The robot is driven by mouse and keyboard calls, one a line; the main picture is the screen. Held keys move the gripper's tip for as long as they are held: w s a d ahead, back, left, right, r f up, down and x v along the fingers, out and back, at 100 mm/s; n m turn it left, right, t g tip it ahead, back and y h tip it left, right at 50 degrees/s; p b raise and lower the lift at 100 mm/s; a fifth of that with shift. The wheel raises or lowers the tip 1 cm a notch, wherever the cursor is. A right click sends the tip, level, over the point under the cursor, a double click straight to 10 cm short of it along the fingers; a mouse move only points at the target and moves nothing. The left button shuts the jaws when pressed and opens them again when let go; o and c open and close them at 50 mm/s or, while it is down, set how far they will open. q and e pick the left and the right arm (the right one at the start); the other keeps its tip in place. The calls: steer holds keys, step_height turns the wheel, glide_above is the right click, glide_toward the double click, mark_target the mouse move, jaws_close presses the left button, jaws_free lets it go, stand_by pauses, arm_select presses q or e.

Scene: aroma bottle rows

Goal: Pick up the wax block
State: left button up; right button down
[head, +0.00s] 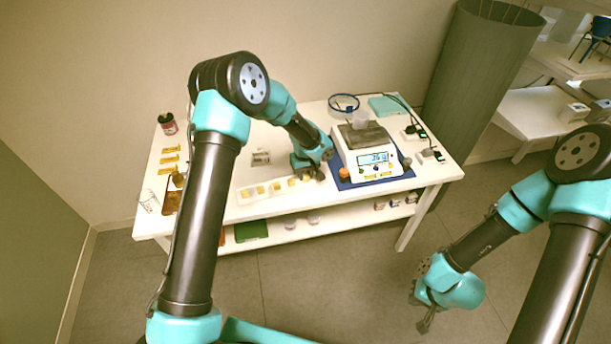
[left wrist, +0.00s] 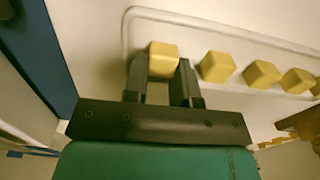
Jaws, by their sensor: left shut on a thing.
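Several yellow wax blocks (head: 261,190) stand in a row in a pale shallow tray (left wrist: 205,33) near the table's front edge. My left gripper (head: 308,176) is over the right end of this row in the head view. In the left wrist view, my left gripper (left wrist: 162,72) is shut on the end wax block (left wrist: 164,58), with one finger on each side. Whether that block still touches the tray is unclear. The neighbouring block (left wrist: 217,67) stands apart from the fingers. My right gripper (head: 422,312) hangs empty over the floor, right of the table; its jaw opening is unclear.
A white scale (head: 376,162) with a lit display stands on a blue mat (head: 345,186) close to the right of my left gripper. A small orange item (head: 344,175) is beside it. A dark jar (head: 168,124) stands at the back left. The table's back middle has free room.

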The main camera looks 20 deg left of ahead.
mark_target(305, 176)
arm_select(q)
steer(key=shift+r, duration=0.65)
steer(key=shift+s+d+r, duration=0.1)
steer(key=shift+s+r, duration=0.1)
steer(key=shift+r, duration=0.35)
steer(key=shift+s+r, duration=0.15)
steer(key=shift+r, duration=0.4)
steer(key=s+d+r, duration=0.1)
steer(key=s+d, duration=0.3)
steer(key=s, duration=1)
steer(key=shift+s+d+r, duration=0.15)
steer(key=shift+s+r, duration=0.05)
steer(key=shift+s, duration=0.15)
steer(key=shift+w, duration=0.1)
